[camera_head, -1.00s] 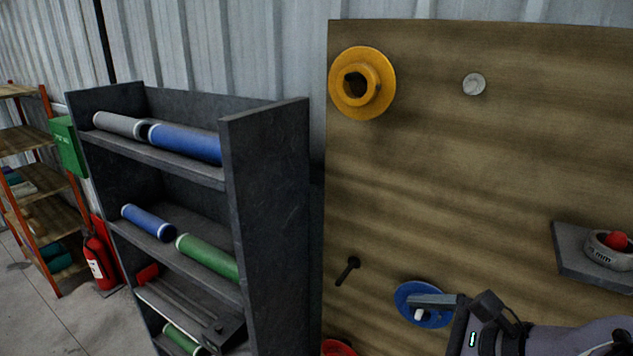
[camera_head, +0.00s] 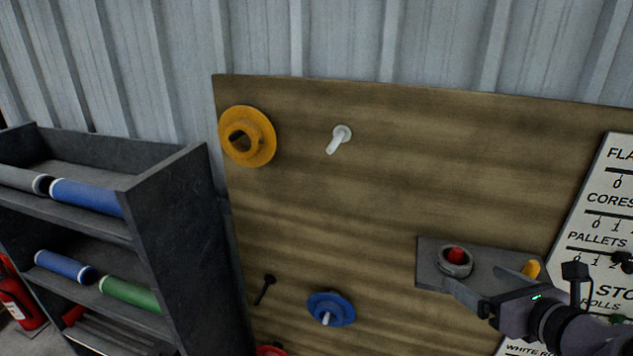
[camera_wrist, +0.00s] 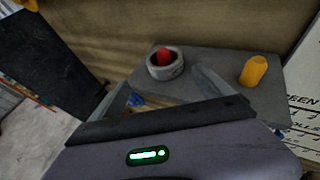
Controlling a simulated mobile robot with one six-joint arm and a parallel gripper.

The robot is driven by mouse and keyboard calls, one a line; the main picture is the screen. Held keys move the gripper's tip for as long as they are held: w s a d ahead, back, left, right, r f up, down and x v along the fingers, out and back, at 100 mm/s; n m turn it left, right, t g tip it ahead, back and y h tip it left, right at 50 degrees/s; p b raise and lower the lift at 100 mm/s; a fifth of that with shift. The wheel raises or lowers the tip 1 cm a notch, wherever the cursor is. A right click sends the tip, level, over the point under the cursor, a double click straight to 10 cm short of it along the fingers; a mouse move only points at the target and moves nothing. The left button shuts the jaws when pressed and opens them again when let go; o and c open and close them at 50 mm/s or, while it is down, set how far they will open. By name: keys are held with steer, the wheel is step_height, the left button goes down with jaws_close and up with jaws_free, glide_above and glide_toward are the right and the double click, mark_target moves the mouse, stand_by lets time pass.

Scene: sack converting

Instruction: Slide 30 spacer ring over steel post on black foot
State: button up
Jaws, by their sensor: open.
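A light grey ring (camera_head: 455,265) sits on a small grey shelf (camera_head: 428,262) fixed to the wooden board, around a red peg (camera_head: 455,254). The ring also shows in the wrist view (camera_wrist: 165,68), beyond my fingertips. My gripper (camera_wrist: 163,94) is open with nothing between its fingers. In the head view my gripper (camera_head: 465,288) is just below and in front of the ring, apart from it as far as I can tell. A pale steel-coloured post (camera_head: 337,139) juts from the board's upper part on a pale round base. I cannot make out a black foot.
An orange flanged disc (camera_head: 247,137) and a blue disc (camera_head: 331,309) with a pale peg are on the board. A black peg (camera_head: 265,288) is lower left. A yellow peg (camera_head: 531,269) stands on the shelf near my gripper. A dark rack (camera_head: 175,235) holds rolls.

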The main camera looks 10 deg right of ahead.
mark_target(458, 259)
steer(key=x, duration=0.3)
steer(key=shift+w+d+f, duration=0.1)
steer(key=shift+w+d, duration=0.1)
steer(key=shift+d, duration=0.15)
steer(key=w, duration=0.2)
steer(key=w+p, duration=0.1)
steer(key=w, duration=0.1)
steer(key=w+f+p, duration=0.1)
steer(key=w, duration=0.1)
steer(key=shift+d, duration=0.45)
steer(key=shift+s+r, duration=0.1)
steer(key=shift+s, duration=0.1)
steer(key=shift+c, duration=1.1)
steer(key=shift+a, duration=0.25)
steer(key=c, duration=0.3)
steer(key=shift+d, duration=0.1)
jaws_close()
